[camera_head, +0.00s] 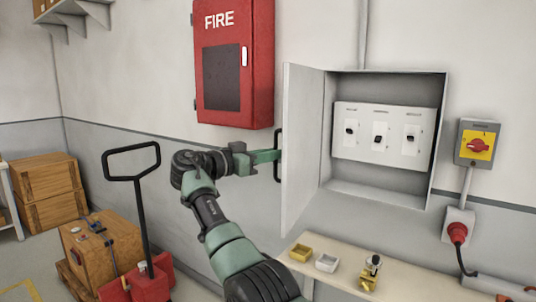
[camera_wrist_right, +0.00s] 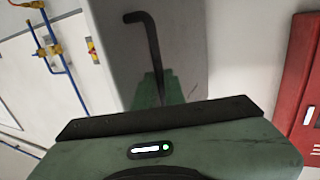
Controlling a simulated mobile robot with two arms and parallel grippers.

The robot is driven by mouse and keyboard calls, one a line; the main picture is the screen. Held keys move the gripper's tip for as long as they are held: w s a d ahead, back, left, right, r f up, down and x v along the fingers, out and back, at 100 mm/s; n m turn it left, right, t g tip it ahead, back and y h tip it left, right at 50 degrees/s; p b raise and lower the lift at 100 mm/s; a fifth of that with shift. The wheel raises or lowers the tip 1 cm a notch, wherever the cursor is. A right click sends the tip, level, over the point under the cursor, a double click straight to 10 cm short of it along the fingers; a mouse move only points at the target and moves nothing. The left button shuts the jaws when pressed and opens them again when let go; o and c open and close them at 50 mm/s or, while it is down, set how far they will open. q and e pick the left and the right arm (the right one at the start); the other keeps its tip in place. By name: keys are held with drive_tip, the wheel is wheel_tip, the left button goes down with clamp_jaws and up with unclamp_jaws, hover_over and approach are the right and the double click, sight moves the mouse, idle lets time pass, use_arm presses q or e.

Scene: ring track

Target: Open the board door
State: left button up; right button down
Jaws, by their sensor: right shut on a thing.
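The board door (camera_head: 303,160) is a grey panel swung out to the left of the wall-mounted electrical board (camera_head: 390,187). The open board shows a white panel with three switches (camera_head: 380,135) inside. A dark bar handle (camera_head: 278,172) stands on the door's outer face; it also shows in the wrist view (camera_wrist_right: 148,40). My right gripper (camera_head: 272,156) is at this handle, its green fingers (camera_wrist_right: 158,90) shut on it. My left gripper is not in view.
A red fire cabinet (camera_head: 234,60) hangs left of the door. A red hand truck (camera_head: 140,280) and a wooden crate (camera_head: 100,250) stand at lower left. A shelf (camera_head: 335,277) with small bins lies below the board. A yellow-red switch (camera_head: 478,146) is on the right.

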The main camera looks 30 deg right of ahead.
drive_tip(key=c, duration=1.8)
unclamp_jaws()
drive_tip(key=shift+d+r, duration=0.2)
drive_tip(key=shift+d, duration=0.1)
drive_tip(key=shift+c, duration=0.2)
drive_tip(key=o, duration=0.4)
drive_tip(key=shift+d+f, duration=0.15)
drive_tip(key=shift+d, duration=0.1)
drive_tip(key=shift+c, duration=0.2)
drive_tip(key=shift+d+f, duration=0.25)
drive_tip(key=shift+d, duration=0.1)
drive_tip(key=a+b, duration=0.2)
drive_tip(key=a, duration=0.6)
drive_tip(key=shift+a, duration=0.15)
drive_tip(key=shift+s, duration=0.1)
